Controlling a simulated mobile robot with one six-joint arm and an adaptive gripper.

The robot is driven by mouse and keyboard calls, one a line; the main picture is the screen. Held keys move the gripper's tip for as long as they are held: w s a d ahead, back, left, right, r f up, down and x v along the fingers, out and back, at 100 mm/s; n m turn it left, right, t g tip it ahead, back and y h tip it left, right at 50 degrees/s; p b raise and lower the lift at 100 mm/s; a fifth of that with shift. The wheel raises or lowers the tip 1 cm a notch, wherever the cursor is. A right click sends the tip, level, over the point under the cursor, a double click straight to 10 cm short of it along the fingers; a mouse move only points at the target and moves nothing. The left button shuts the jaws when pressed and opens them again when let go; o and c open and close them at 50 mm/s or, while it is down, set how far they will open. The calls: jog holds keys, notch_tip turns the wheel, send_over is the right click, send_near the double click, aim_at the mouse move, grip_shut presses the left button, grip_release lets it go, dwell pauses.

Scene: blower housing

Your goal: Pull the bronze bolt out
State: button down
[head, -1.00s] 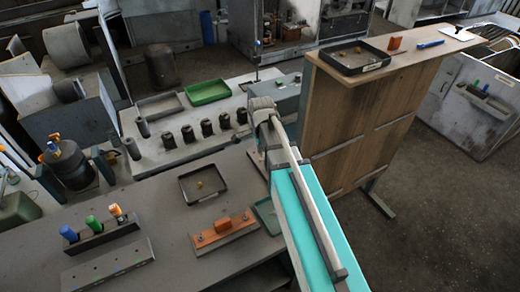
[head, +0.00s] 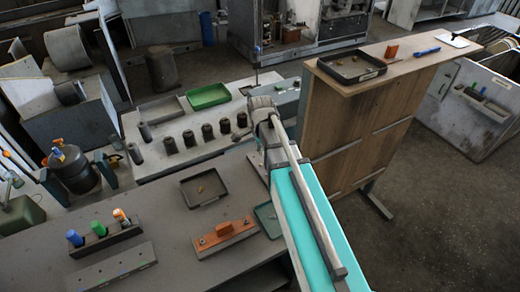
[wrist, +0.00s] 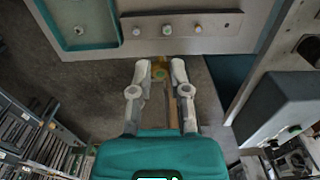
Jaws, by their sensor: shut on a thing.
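The bronze bolt (wrist: 160,71) shows in the wrist view as a small yellow-brown piece between the fingertips of my gripper (wrist: 162,68). My gripper is shut on it. The bolt lies just below the lower edge of a pale panel (wrist: 230,48). Whether its end still sits in anything cannot be told. A grey strip (wrist: 222,20) on the panel carries three pale round heads. In the head view my gripper and the bolt are hidden by my arm.
A teal-rimmed tray (wrist: 118,28) lies upper left in the wrist view, and a grey box (wrist: 275,110) is at right. In the head view, a tall wooden board (head: 350,130) stands right of my arm. A dark tray (head: 188,199) is on the left bench.

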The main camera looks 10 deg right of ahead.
jog(key=shift+r+p, duration=0.45)
jog(key=shift+r, duration=0.3)
jog(key=shift+f, duration=0.15)
